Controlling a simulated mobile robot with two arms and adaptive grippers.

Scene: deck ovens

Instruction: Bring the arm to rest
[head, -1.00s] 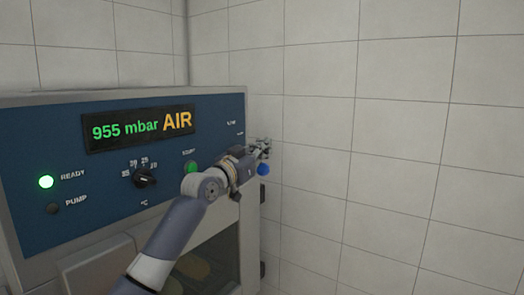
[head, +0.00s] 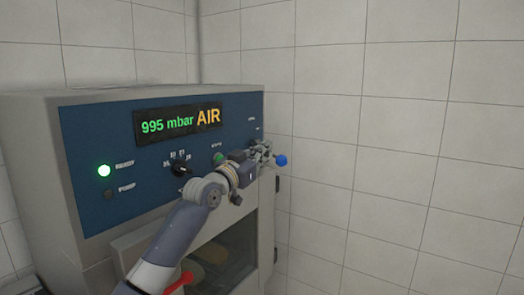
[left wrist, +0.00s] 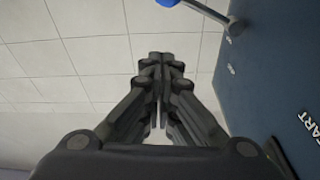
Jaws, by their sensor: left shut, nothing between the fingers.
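My left arm reaches across the front of the oven (head: 250,104). My left gripper (head: 266,152) is at the right end of the blue control panel (head: 90,175). In the left wrist view its fingers (left wrist: 161,60) are together with nothing between them. A lever with a blue ball end (head: 281,160) is just right of the fingers in the head view. In the left wrist view the lever (left wrist: 212,14) is beyond the fingertips, apart from them. My right gripper is not in view.
The display (head: 180,122) reads 995 mbar AIR. A black knob (head: 180,168) is on the panel. A red piece (head: 180,282) shows low by my arm. The tiled wall (head: 400,130) stands at right.

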